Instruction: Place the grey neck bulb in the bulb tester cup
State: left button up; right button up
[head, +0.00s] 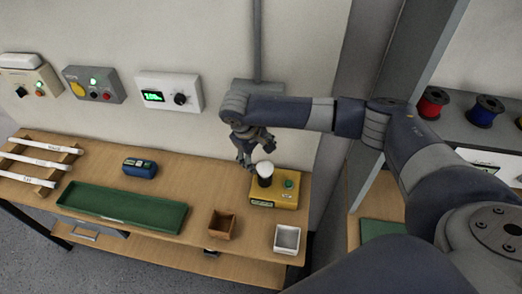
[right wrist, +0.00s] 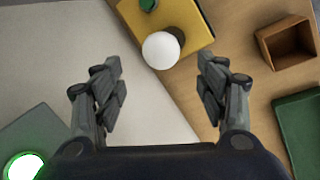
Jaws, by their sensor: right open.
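A white bulb (head: 265,168) stands upright with its globe at the mouth of the black cup (head: 265,181) on the yellow bulb tester (head: 288,190). Its neck is hidden, so I cannot see the grey. My right gripper (head: 245,157) is open and empty, just left of and above the bulb. In the right wrist view, the white globe (right wrist: 161,50) shows beyond and between the spread fingers of the gripper (right wrist: 160,82), not touching them. The dark cup (right wrist: 177,38) is partly hidden behind the globe. My left gripper is not in view.
A brown open box (head: 221,224) and a white tray (head: 287,239) stand near the bench's front edge. A long green tray (head: 120,207), a blue device (head: 140,168) and a wooden rack with white tubes (head: 45,163) lie left. The wall is close behind the gripper.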

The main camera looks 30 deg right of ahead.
pick_arm(q)
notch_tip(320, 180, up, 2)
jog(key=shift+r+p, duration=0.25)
jog(key=shift+p, duration=0.5)
pick_arm(e)
jog(key=v, duration=0.4)
jog(key=shift+r, duration=0.1)
